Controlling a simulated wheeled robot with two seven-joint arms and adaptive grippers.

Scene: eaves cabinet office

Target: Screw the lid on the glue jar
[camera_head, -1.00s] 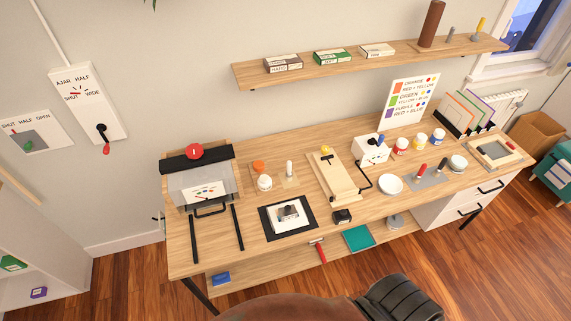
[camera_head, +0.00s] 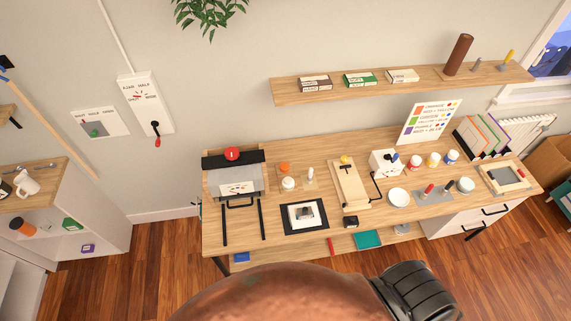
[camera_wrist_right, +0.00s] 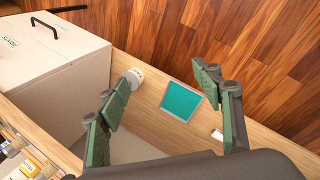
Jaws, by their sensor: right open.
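In the head view a small white jar (camera_head: 288,184), which looks like the glue jar, stands upright on the desk, left of centre. An orange round piece (camera_head: 284,169), perhaps its lid, sits just behind it; I cannot tell whether the jar's mouth is bare. My right gripper (camera_wrist_right: 167,75) shows in the right wrist view, with its green fingers spread apart and nothing between them. It is above the lower shelf area, away from the jar, which that view does not show. My left gripper is not in view.
The wooden desk (camera_head: 271,233) carries a black-framed pad (camera_head: 293,229), a board with a clamp (camera_head: 350,188), a white box with a crank (camera_head: 385,163), paint jars and a white bowl (camera_head: 399,196). A teal pad (camera_wrist_right: 183,101) lies on the lower shelf near white drawers (camera_wrist_right: 50,75).

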